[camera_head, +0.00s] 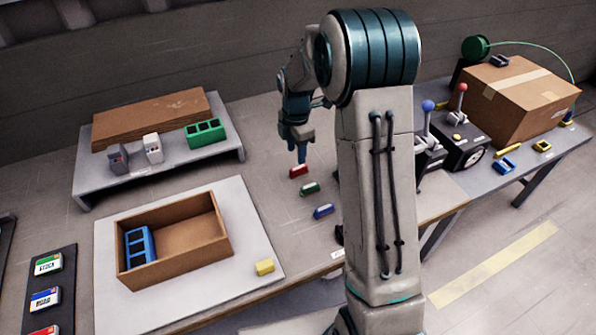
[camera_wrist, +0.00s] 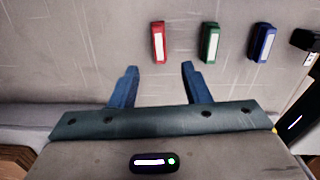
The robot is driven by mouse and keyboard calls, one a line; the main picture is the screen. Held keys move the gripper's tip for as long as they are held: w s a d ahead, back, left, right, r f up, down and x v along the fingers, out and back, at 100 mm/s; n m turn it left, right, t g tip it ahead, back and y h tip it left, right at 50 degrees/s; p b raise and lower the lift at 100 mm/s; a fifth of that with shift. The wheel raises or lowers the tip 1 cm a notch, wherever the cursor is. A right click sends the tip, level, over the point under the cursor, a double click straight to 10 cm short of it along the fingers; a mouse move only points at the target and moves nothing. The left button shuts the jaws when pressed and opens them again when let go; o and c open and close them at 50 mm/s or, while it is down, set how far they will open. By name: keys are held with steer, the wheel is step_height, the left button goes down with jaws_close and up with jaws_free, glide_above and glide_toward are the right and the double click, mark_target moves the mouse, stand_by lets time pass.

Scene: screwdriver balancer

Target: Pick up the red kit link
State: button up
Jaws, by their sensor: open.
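The red kit link (camera_head: 298,171) is a small red block with a pale strip, lying on the table just below my gripper in the head view. In the wrist view the red link (camera_wrist: 158,42) lies ahead of my fingertips, roughly between their lines and apart from them. My gripper (camera_wrist: 160,70) has its two blue fingers spread, with nothing between them. In the head view my gripper (camera_head: 301,158) points down beside the red link. A green link (camera_head: 310,188) and a blue link (camera_head: 324,211) lie in a row with it.
A wooden box (camera_head: 210,249) holding a blue block stands on a white mat (camera_head: 118,299) at left. A raised shelf (camera_head: 85,180) carries a green block (camera_head: 206,133). A cardboard box (camera_head: 530,100) and a black device with levers (camera_head: 462,150) stand at right. Bare table surrounds the links.

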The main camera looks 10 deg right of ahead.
mark_target(299, 168)
steer(key=shift+w+d+f, duration=0.1)
steer(key=shift+d+f, duration=0.1)
steer(key=shift+f, duration=1.5)
steer(key=shift+d+f, duration=0.2)
steer(key=shift+f, duration=1.45)
jaws_close()
